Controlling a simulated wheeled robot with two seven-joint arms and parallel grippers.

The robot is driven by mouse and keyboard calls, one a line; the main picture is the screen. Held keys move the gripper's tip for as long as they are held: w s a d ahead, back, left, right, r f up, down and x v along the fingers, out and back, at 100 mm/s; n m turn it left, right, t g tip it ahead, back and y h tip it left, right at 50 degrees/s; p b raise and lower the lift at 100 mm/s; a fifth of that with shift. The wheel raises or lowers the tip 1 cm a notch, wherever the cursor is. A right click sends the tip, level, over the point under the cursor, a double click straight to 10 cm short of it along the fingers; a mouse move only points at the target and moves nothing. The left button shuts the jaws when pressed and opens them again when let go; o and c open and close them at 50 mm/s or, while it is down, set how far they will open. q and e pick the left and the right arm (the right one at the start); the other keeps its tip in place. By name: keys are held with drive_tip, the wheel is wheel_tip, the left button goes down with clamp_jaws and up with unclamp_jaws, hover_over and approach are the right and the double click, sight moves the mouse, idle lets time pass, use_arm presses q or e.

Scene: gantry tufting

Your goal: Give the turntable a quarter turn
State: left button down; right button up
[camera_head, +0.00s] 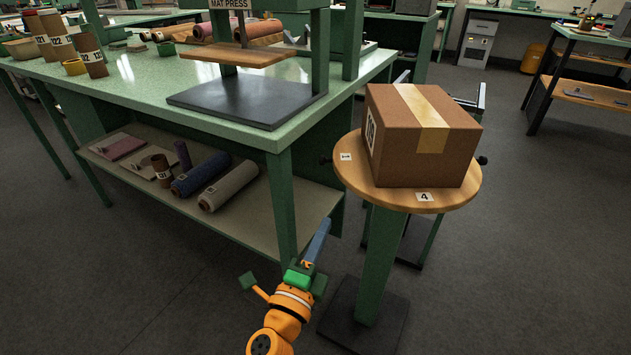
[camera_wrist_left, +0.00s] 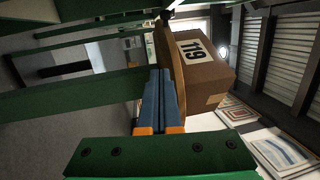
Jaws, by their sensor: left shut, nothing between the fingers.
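The turntable (camera_head: 376,190) is a round wooden disc on a green post, with number labels 1 and 4 showing on its edge. A taped cardboard box (camera_head: 405,148) sits on it. Dark knobs stick out at its left and right rim. My left gripper (camera_head: 321,230) is shut and empty, low and to the left of the disc in the head view. In the left wrist view the blue fingers (camera_wrist_left: 160,98) lie together, pointing towards the disc's edge (camera_wrist_left: 176,75); I cannot tell whether they touch it. The box (camera_wrist_left: 205,70) there shows a label 119. My right gripper is out of view.
A green workbench (camera_head: 200,110) with a mat press (camera_head: 250,95) stands left of the turntable. Its lower shelf (camera_head: 215,215) holds several rolls. The turntable's dark base plate (camera_head: 345,325) rests on the floor. Open floor lies to the right.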

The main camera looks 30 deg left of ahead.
use_arm(q)
drive_tip(key=w+a+r+n+y+p, duration=0.2)
drive_tip(key=w+a, duration=0.4)
drive_tip(key=w, duration=0.5)
drive_tip(key=shift+w+a+r+n+g+y+p, duration=0.3)
drive_tip(key=shift+a+r+g+y+p, duration=0.1)
drive_tip(key=shift+r+y, duration=0.55)
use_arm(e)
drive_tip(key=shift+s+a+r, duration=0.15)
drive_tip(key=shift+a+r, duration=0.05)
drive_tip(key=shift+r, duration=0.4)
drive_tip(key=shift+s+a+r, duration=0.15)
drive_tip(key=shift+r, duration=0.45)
use_arm(q)
drive_tip(key=shift+f, duration=0.1)
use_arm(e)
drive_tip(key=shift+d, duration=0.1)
